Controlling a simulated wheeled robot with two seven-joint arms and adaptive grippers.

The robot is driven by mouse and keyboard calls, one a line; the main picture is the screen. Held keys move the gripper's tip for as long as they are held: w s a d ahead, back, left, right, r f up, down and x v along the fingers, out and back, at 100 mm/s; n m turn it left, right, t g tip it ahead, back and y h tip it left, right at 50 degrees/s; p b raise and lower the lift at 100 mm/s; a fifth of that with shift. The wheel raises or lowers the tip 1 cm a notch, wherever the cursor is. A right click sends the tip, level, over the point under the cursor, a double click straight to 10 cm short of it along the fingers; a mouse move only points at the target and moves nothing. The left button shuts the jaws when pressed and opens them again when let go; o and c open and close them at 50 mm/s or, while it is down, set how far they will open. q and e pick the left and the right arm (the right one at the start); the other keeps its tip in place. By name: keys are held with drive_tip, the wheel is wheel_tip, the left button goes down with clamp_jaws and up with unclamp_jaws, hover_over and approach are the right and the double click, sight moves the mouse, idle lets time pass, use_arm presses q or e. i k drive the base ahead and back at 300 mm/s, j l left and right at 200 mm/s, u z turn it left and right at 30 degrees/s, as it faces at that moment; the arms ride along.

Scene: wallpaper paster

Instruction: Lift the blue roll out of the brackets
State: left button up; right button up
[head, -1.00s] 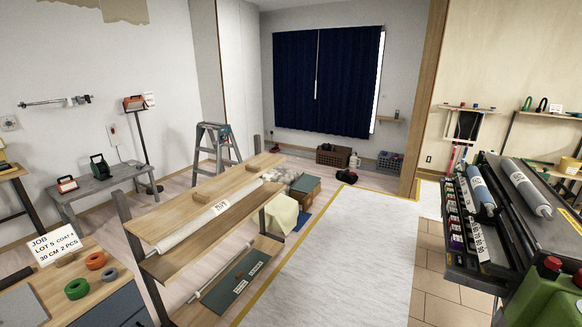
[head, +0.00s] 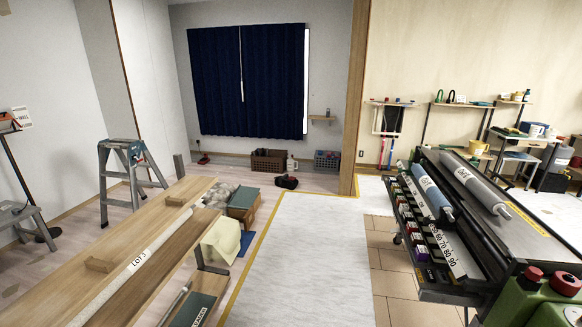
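The blue roll (head: 430,191) lies along the left side of the dark machine (head: 515,232) at the right of the head view. It has a white label near its far end. A grey roll (head: 475,186) lies beside it on the right, higher on the machine. The brackets at the blue roll's ends are too small to make out. Neither of my grippers is in view.
A wooden shelf bench (head: 60,285) with a white roll stands at the lower left. A stepladder (head: 125,175) stands behind it. Green containers (head: 535,300) with red caps are at the lower right. The pale floor sheet (head: 300,255) between bench and machine is clear.

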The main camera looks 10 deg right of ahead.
sight(432, 192)
drive_tip(key=i+z, duration=0.25)
drive_tip(key=i, duration=0.15)
drive_tip(key=i+z, duration=0.3)
drive_tip(key=i+j+z, duration=0.1)
drive_tip(key=i+z, duration=0.15)
drive_tip(key=i, duration=0.65)
drive_tip(key=i+z, duration=1.45)
drive_tip(key=i+j+z, duration=0.2)
drive_tip(key=z, duration=0.25)
